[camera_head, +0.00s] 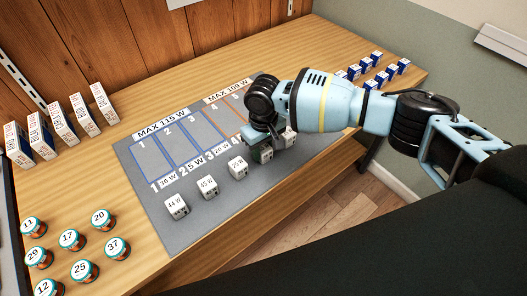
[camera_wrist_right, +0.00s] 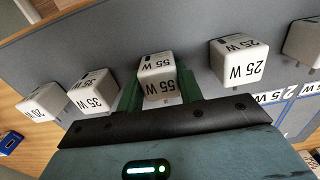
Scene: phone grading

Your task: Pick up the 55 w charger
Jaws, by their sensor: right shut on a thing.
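The 55 W charger (camera_wrist_right: 157,66) is a small white cube with a black label, between the green fingers of my right gripper (camera_wrist_right: 158,88) in the right wrist view. The fingers are shut on its sides. In the head view my right gripper (camera_head: 261,148) reaches down at the near edge of the grey mat (camera_head: 182,231), and the charger is mostly hidden by it. I cannot tell whether the charger touches the mat. My left gripper is not in view.
A 25 W charger (camera_wrist_right: 238,60) and a 35 W charger (camera_wrist_right: 95,92) stand close on either side. More chargers, such as the 44 W one (camera_head: 177,207), line the mat's near edge. Orange jars (camera_head: 72,240) and white boxes (camera_head: 59,123) stand left. Small blue boxes (camera_head: 372,84) stand right.

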